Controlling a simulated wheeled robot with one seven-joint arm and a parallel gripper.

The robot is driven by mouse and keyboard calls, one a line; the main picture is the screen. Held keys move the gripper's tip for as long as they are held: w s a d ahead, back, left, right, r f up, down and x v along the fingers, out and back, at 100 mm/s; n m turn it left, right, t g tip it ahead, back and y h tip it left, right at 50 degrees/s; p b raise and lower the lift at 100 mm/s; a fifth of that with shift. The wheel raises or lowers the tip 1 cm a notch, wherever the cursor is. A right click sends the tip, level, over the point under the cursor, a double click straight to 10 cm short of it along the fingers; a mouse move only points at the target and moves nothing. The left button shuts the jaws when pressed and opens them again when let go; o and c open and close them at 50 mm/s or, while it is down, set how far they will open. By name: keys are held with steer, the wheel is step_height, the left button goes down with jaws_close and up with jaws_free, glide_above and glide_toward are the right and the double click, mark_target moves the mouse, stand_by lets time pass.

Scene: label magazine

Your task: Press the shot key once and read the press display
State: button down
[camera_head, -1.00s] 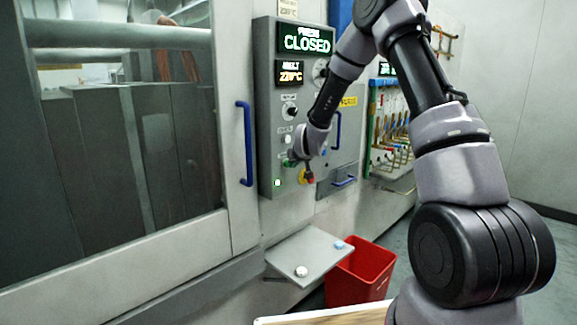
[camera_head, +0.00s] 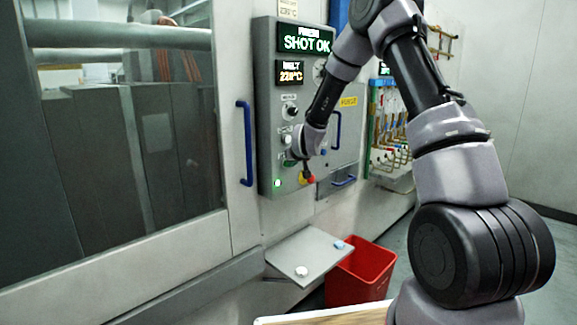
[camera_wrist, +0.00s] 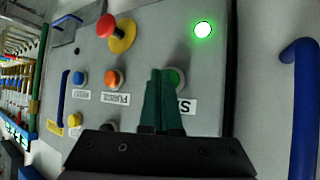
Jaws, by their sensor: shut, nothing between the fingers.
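The key's label, partly hidden by the fingers, starts with "S". I cannot tell whether fingers and key touch. A round lamp (camera_wrist: 203,29) glows green and also shows in the head view (camera_head: 277,183).
A red mushroom button on a yellow base (camera_wrist: 118,34), an orange button (camera_wrist: 113,79) and a blue button (camera_wrist: 79,77) sit near my fingers. A blue handle (camera_head: 246,143) stands left of the panel. A shelf (camera_head: 310,255) and red bin (camera_head: 360,275) are below.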

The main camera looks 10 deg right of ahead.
steer(key=shift+s, duration=0.1)
steer(key=shift+s+d, duration=0.5)
steer(key=shift+s, duration=0.1)
steer(key=shift+s+d, duration=0.1)
steer(key=shift+s+d, duration=0.7)
steer(key=shift+s, duration=0.3)
steer(key=shift+s+d, duration=0.65)
steer(key=shift+s, duration=0.3)
